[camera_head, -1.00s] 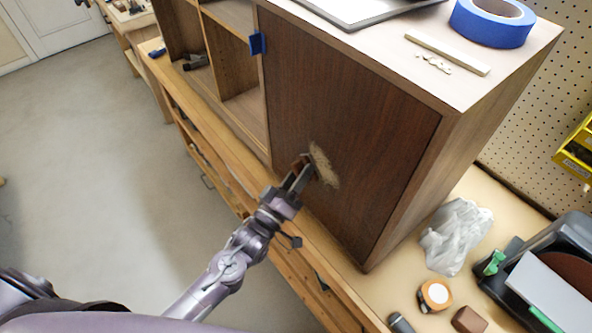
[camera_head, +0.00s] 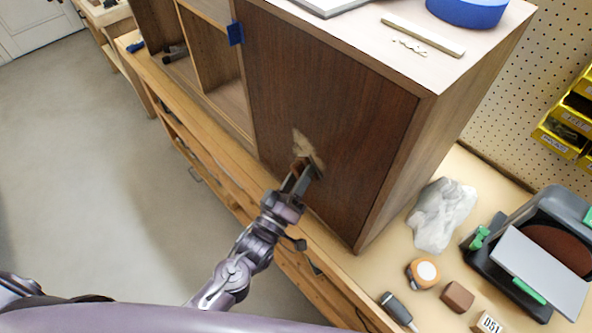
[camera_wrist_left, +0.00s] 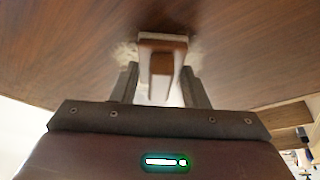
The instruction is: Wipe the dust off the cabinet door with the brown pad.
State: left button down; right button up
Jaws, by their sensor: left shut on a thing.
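The cabinet door (camera_head: 340,105) is dark brown wood with a patch of pale dust (camera_head: 302,143) low on its left-middle part. My left gripper (camera_head: 303,176) is shut on the brown pad (camera_head: 307,163) and holds it at the door, over the lower part of the dust. In the left wrist view the pad (camera_wrist_left: 162,64) sits between the two fingers, its pale face toward the door. Dust shows on both sides of it. Whether all of its face touches the wood cannot be told. My right gripper is not in view.
A blue tape roll (camera_head: 467,10) and a wooden strip (camera_head: 423,36) lie on the cabinet top.

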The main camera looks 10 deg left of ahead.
pick_arm(q)
jog(key=shift+s+d, duration=0.65)
jog(key=shift+d, duration=0.25)
jog(key=shift+s+d, duration=0.85)
jog(key=shift+d, duration=0.2)
jog(key=shift+r+p, duration=0.95)
jog(key=shift+p, duration=0.1)
jog(key=shift+w, duration=0.1)
jog(key=shift+a, duration=0.15)
jog(key=shift+w+a+f, duration=0.1)
jog(key=shift+w+a, duration=0.7)
jog(key=shift+a, duration=0.15)
